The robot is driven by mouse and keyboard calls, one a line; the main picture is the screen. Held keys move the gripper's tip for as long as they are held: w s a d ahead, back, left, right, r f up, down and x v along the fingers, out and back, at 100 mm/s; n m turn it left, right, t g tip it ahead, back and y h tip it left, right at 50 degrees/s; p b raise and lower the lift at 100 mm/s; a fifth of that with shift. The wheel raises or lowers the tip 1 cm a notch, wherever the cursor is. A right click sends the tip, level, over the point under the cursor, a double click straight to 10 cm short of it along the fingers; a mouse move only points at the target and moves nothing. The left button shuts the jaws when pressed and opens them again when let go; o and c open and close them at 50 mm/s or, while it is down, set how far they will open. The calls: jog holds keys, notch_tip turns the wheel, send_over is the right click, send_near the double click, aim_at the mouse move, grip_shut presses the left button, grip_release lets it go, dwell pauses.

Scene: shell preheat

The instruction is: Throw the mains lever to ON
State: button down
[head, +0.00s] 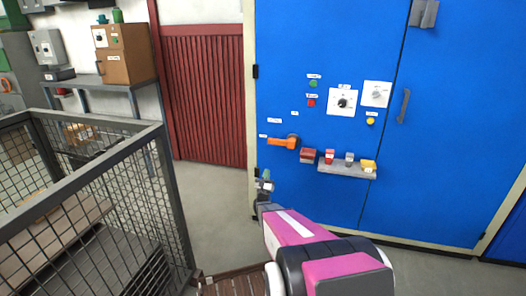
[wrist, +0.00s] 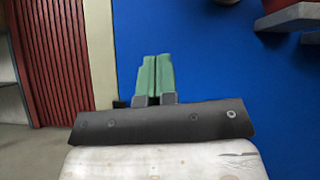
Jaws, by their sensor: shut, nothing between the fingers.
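The mains lever is most likely the orange handle (head: 283,142) on the blue cabinet door (head: 330,200). It lies almost level, pointing left from a dark pivot at its right end. Small white labels (head: 274,120) sit around it, too small to read. My gripper (head: 266,175) is below and slightly left of the handle in the head view, apart from it. In the wrist view my gripper's green fingers (wrist: 154,77) are shut together with nothing between them, in front of the blue door. The lever does not show in the wrist view.
A grey shelf (head: 345,171) with several small coloured blocks juts from the door right of the lever; its underside shows in the wrist view (wrist: 292,20). Buttons and dials (head: 342,102) sit above. A mesh cage (head: 165,190) stands left; a red shutter (head: 203,90) is behind.

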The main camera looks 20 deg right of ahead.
aim_at(281, 142)
jog(key=shift+s+a+f+m+h, duration=0.1)
jog(key=shift+m+h, duration=0.35)
jog(key=shift+m, duration=0.2)
jog(key=shift+s+a+f+m+h, duration=0.1)
jog(key=shift+m+h, duration=0.35)
jog(key=shift+m, duration=0.2)
jog(key=s+a+r+x, duration=0.1)
jog(key=r+x, duration=0.1)
jog(key=x, duration=1.1)
jog(key=shift+s, duration=0.4)
jog(key=shift+a, duration=0.15)
